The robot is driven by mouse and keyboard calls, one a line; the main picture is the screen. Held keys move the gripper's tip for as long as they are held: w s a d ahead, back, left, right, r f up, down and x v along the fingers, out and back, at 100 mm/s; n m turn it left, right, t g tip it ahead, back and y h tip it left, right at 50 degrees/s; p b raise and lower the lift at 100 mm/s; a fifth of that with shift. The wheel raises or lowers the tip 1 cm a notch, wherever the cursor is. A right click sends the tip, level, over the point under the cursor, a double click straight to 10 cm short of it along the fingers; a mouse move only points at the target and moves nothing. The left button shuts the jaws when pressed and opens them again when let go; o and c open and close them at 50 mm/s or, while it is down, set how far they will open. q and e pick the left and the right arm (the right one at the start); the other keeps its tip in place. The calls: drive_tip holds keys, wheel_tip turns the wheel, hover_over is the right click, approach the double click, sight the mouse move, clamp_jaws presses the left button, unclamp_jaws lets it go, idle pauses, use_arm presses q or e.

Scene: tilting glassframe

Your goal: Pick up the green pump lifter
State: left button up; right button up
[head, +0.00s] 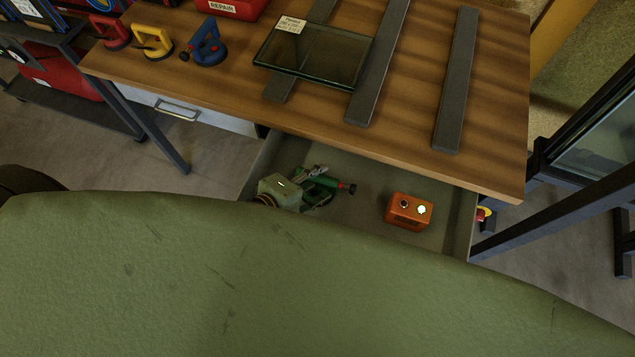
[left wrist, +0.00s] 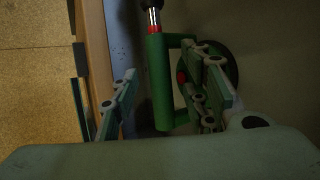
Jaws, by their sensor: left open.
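The green pump lifter (head: 328,181) lies in the open drawer below the workbench, with a red band and dark knob at its right end. In the left wrist view its green handle (left wrist: 157,85) runs up the picture, with a dark round cup to the right, partly hidden by a finger. My left gripper (head: 308,184) is down in the drawer at the lifter. In the left wrist view the gripper (left wrist: 160,82) is open, with one finger on each side of the handle. I cannot tell whether the fingers touch it. My right gripper is not in view.
An orange box (head: 408,211) with a lit button stands in the drawer, right of the lifter. On the workbench (head: 420,80) are red (head: 109,32), yellow (head: 153,42) and blue (head: 208,47) lifters, a labelled glass pane (head: 315,55) and dark strips. The drawer's walls and bench edge are close.

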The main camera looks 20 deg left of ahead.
use_arm(q)
clamp_jaws()
idle(0.3)
idle(0.5)
